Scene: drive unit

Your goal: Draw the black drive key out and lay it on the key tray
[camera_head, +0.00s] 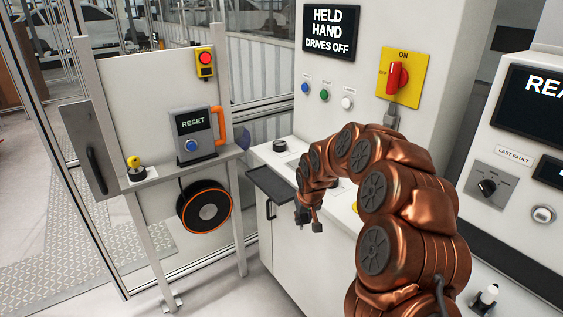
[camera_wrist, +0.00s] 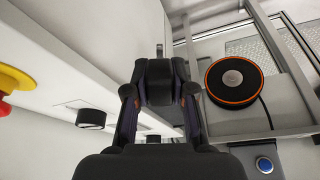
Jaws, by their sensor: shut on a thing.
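My gripper (camera_head: 308,222) points down at the front of the white cabinet, just right of the tray in the head view. In the wrist view my gripper (camera_wrist: 158,95) is shut on a dark block between its fingertips, the black drive key (camera_wrist: 158,78). The key's lower end is hidden, and I cannot make out the key clearly in the head view. No contact between the key and a lock shows. The key tray (camera_head: 272,187) is a dark, shallow shelf on the cabinet's front left edge; its visible part looks empty.
A black round knob (camera_head: 280,146) stands on the cabinet top behind the tray. Left is a stand with a RESET box (camera_head: 193,136), a yellow-topped key (camera_head: 134,166) and an orange-rimmed reel (camera_head: 204,206). A red switch (camera_head: 398,76) is on the panel above my arm.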

